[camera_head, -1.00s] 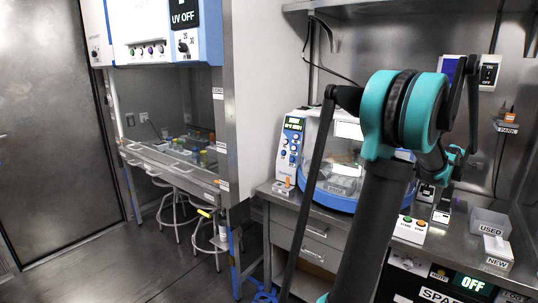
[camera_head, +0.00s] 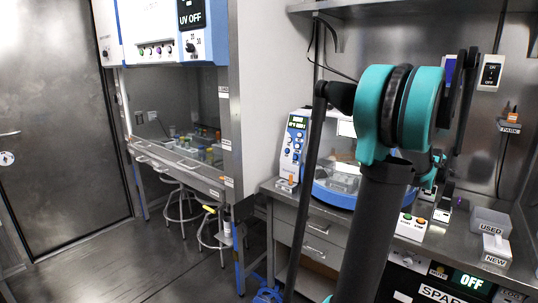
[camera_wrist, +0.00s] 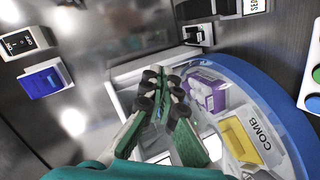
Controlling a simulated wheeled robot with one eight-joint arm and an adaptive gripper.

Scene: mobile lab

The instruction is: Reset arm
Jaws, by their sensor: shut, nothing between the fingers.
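My gripper (camera_wrist: 165,95) shows in the wrist view with its green-padded fingers together and nothing between them. It is above or beside the blue-rimmed round machine (camera_wrist: 278,112); the exact gap cannot be told. In the head view my teal-jointed arm stands folded at the right and hides most of the gripper and part of this machine (camera_head: 330,195).
The machine stands on a steel bench with a USED bin (camera_head: 489,223) and a NEW box (camera_head: 496,250) to its right. A purple box (camera_wrist: 207,92) and a yellow COMB item (camera_wrist: 242,139) show in the wrist view. The floor at left is clear.

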